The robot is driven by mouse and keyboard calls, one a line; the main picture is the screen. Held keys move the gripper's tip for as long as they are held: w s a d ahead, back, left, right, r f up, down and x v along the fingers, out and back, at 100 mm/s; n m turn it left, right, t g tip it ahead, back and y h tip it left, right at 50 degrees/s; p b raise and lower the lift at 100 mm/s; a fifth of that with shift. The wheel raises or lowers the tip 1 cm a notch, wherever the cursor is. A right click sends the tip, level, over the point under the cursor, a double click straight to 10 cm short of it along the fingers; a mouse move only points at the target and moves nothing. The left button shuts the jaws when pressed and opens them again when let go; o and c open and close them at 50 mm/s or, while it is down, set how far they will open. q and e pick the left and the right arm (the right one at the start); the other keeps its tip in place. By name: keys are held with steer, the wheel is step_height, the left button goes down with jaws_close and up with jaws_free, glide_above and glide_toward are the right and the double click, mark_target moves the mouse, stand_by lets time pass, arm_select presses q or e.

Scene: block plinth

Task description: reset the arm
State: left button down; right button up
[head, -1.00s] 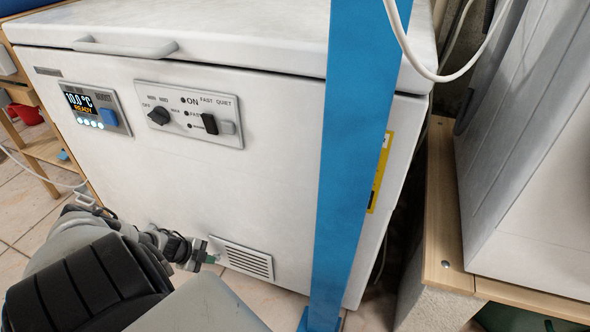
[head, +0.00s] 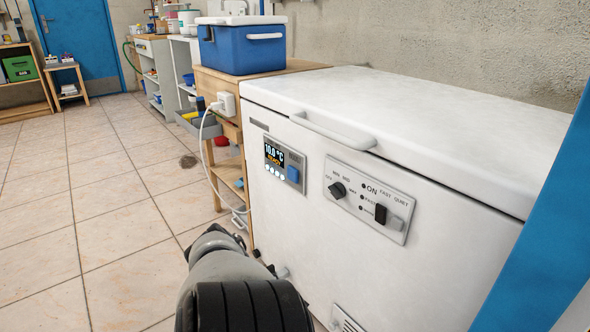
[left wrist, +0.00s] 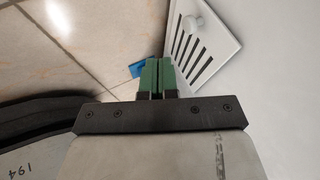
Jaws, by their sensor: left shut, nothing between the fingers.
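My left arm comes in at the bottom of the head view, low beside the front of a white chest freezer (head: 400,165). Its gripper is hidden behind the arm there. In the left wrist view my left gripper (left wrist: 158,65) has its green fingers together, with nothing between them. They point past the slatted vent (left wrist: 205,40) low on the freezer front and are apart from it, over the tiled floor. My right gripper is in neither view.
The freezer front has a display panel (head: 285,160) and a knob panel (head: 368,198). A wooden stand (head: 224,150) with a blue cooler (head: 242,45) stands left of it. A blue post (head: 545,220) rises at right.

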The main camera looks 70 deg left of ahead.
arm_select(q)
steer(key=shift+p+v, duration=0.7)
steer(key=shift+v, duration=1.05)
steer(key=shift+d, duration=0.15)
